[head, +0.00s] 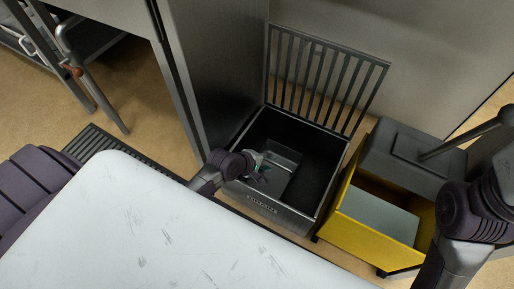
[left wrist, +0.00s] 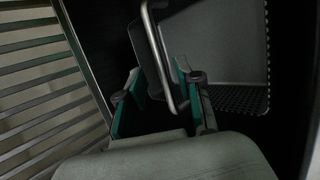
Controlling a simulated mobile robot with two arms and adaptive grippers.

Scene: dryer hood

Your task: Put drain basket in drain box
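The drain box (head: 325,185) is a dark open-topped box in the middle of the head view. Its slatted grate (head: 322,75) stands raised at the back and shows at left in the left wrist view (left wrist: 40,75). The grey drain basket (head: 290,160) is inside the box. Its perforated floor (left wrist: 245,99) and metal handle (left wrist: 160,50) show in the left wrist view. My left gripper (head: 264,172) reaches over the box's front left. Its teal-padded fingers (left wrist: 158,100) are apart, with the handle between them; a firm grip is not visible. My right gripper is out of view.
A yellow bin (head: 375,222) with a grey lid stands right of the box. A white scuffed surface (head: 150,225) fills the front left. A tall grey panel (head: 215,70) rises behind the box's left side. My right arm is at far right.

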